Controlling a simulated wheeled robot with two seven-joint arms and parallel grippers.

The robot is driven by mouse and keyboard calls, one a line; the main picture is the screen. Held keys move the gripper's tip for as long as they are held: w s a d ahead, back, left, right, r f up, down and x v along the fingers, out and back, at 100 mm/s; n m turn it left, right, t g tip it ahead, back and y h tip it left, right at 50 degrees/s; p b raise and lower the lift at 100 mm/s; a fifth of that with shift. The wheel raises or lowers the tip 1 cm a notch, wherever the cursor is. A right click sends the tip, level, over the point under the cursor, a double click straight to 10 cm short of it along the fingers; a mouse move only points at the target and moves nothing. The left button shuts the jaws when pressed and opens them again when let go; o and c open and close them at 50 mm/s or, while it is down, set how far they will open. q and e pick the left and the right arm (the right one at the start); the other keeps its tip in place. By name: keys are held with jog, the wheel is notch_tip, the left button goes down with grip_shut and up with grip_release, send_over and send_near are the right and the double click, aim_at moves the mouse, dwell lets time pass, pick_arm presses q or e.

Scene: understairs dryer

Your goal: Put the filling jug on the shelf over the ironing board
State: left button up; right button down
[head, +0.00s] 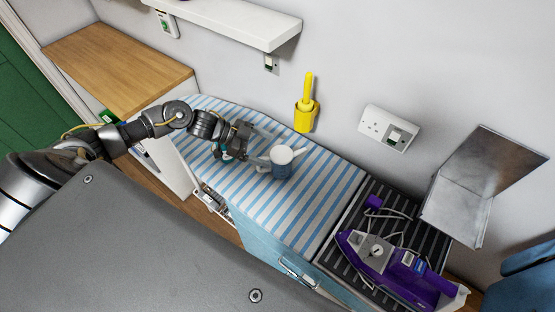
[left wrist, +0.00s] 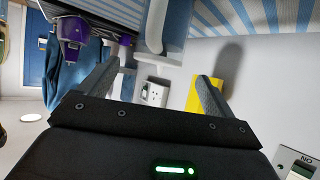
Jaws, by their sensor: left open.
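In the left wrist view, nothing is clearly clamped between the open fingers (left wrist: 155,88). A pale upright piece (left wrist: 155,28), probably part of the jug, shows beyond them; I cannot tell whether they touch it. My right gripper is out of view.
A purple iron (head: 385,262) and its cord lie on a dark ribbed rest at the board's right end. A yellow holder with a brush (head: 305,115), a socket (head: 389,128) and a metal bracket (head: 475,185) are on the wall. A wooden-topped cabinet (head: 115,65) stands left.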

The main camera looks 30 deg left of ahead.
aim_at(277, 153)
pick_arm(q)
jog(key=shift+w+d+f, duration=0.25)
jog(key=shift+d, duration=0.25)
jog(key=p+x, duration=0.2)
jog(key=x, duration=0.2)
jog(key=shift+d+f+p, duration=0.3)
jog(key=shift+p, duration=0.1)
jog(key=shift+w+d+f, duration=0.15)
jog(key=shift+d+f, duration=0.05)
jog(key=shift+c, duration=0.4)
jog(key=c, duration=1.3)
jog(key=shift+o, duration=0.2)
jog(key=shift+r, duration=0.2)
